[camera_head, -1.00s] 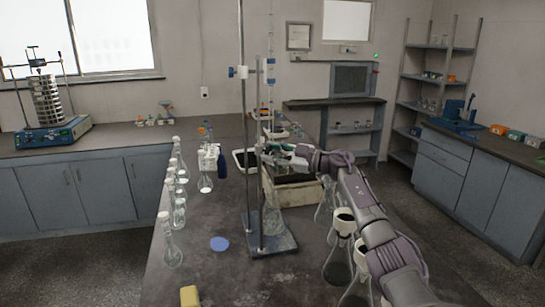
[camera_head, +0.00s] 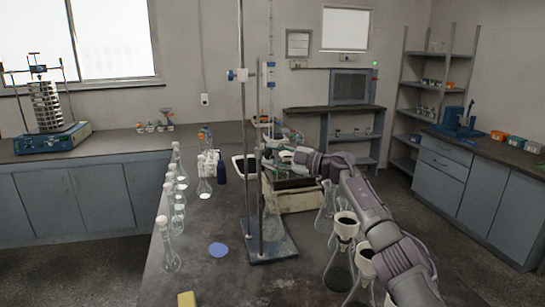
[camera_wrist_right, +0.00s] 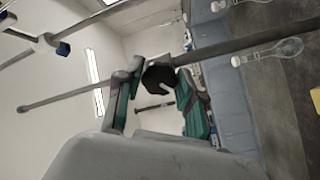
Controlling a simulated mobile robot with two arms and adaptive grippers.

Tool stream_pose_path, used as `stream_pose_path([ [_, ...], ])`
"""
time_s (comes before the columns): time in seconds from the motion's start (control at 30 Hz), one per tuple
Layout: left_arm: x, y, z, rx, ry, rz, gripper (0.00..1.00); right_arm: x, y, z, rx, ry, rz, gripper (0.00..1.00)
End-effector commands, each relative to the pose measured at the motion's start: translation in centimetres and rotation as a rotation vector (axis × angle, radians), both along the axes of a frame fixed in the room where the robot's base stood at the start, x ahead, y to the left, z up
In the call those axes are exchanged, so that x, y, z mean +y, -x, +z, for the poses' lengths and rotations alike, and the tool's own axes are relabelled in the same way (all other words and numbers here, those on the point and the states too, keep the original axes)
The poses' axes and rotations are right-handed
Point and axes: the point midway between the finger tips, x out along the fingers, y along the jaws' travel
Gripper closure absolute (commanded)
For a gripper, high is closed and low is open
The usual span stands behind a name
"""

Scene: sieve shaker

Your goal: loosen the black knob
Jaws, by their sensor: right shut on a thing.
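The black knob (camera_wrist_right: 160,78) is in the right wrist view, on a thin metal rod of the stand. My right gripper (camera_wrist_right: 158,88) has its two green-padded fingers on either side of the knob, shut on it. In the head view my right gripper (camera_head: 277,154) reaches in from the right to the metal stand (camera_head: 262,205), at about mid-height of its rods. The knob is too small and too covered by the gripper to make out there. My left gripper is not in view.
The stand's base (camera_head: 270,248) rests on the dark bench. Flasks (camera_head: 173,249) line the bench's left side. More flasks (camera_head: 340,265) stand under my right arm. A crate (camera_head: 300,198) is behind the stand.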

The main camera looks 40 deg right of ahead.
Motion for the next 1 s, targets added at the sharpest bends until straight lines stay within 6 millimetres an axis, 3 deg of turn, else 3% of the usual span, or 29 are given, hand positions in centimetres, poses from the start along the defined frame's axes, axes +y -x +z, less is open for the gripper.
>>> stream_pose_path([
  [0.17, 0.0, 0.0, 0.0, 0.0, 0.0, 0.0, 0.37, 0.0, 0.0, -0.1, 0.002, 0.002, 0.001, 0.97],
  [0.2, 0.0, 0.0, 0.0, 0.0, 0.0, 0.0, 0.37, 0.0, 0.0, -0.1, 0.002, 0.002, 0.001, 0.56],
  [0.33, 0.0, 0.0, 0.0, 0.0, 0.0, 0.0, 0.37, 0.0, 0.0, -0.1, 0.002, 0.002, 0.001, 0.37],
  [0.73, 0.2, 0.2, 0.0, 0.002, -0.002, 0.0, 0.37, -0.3, 0.6, -0.1, 0.002, 0.001, -0.001, 0.37],
  [1.0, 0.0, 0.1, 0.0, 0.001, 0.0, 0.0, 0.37, -1.9, 4.4, -0.4, 0.008, 0.005, -0.001, 0.37],
])
